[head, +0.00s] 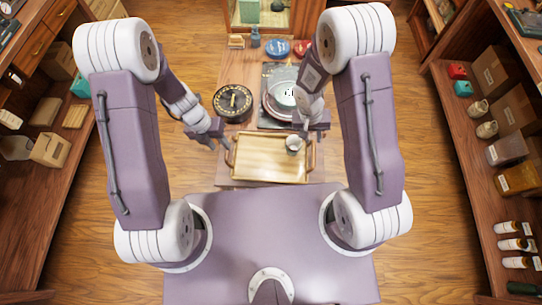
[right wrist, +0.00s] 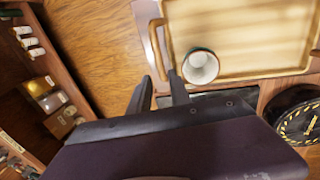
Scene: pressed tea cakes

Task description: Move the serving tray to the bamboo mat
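The serving tray (head: 270,179) is a light wooden rectangle with raised rims and a handle at each short end. It lies on the near part of the table, and its corner and one handle (right wrist: 156,48) show in the right wrist view. A white cup (head: 293,143) with a dark rim stands at the tray's far right, also seen in the right wrist view (right wrist: 200,67). My left gripper (head: 220,144) is by the tray's far left corner, fingers apart. My right gripper (right wrist: 160,76) is open and empty, its fingertips just short of the handle. I cannot make out a bamboo mat.
A black round dial (head: 233,103) with yellow marks is behind the tray at left. A dark mat (head: 268,123) bears round dishes (head: 283,95) at the back right. Blue (head: 277,47) and red (head: 301,47) round items sit farther back. Shelves flank both sides.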

